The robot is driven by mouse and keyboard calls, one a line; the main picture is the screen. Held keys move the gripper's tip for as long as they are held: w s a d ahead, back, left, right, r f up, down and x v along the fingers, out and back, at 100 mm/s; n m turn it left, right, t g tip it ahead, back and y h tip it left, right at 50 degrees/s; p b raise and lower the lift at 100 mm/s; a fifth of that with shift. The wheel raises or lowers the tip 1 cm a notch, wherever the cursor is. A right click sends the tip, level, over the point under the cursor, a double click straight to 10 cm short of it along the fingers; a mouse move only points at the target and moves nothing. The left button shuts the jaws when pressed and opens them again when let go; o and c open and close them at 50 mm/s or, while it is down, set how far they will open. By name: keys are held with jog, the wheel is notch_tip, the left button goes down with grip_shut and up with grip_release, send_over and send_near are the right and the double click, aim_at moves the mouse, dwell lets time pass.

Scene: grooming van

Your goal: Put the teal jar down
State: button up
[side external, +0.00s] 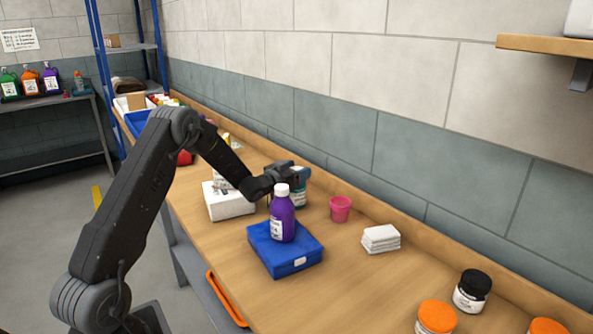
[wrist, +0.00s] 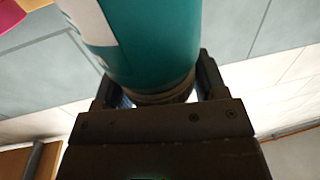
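The teal jar (wrist: 150,40) fills the upper middle of the wrist view, with a white label on its left side. My gripper (wrist: 155,90) has one finger on each side of it and is shut on it. In the side view, my gripper (side external: 297,174) is behind the purple bottle, and part of the teal jar (side external: 300,197) shows just to the bottle's right. The purple bottle hides the rest of the jar. I cannot tell whether its base touches the bench.
The purple bottle (side external: 282,219) with a white cap stands on a blue box (side external: 286,262) in front of the jar. A white box (side external: 229,206) is to the left. A pink cup (side external: 340,208) and folded white cloths (side external: 381,238) are to the right. Bare bench (side external: 375,290) lies nearer.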

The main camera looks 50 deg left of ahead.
jog(key=o, duration=0.3)
jog(key=shift+o, duration=0.2)
jog(key=shift+r, duration=0.2)
jog(key=s+d, duration=0.1)
jog(key=s, duration=1.1)
jog(key=shift+d, duration=0.4)
jog(key=shift+w, duration=0.1)
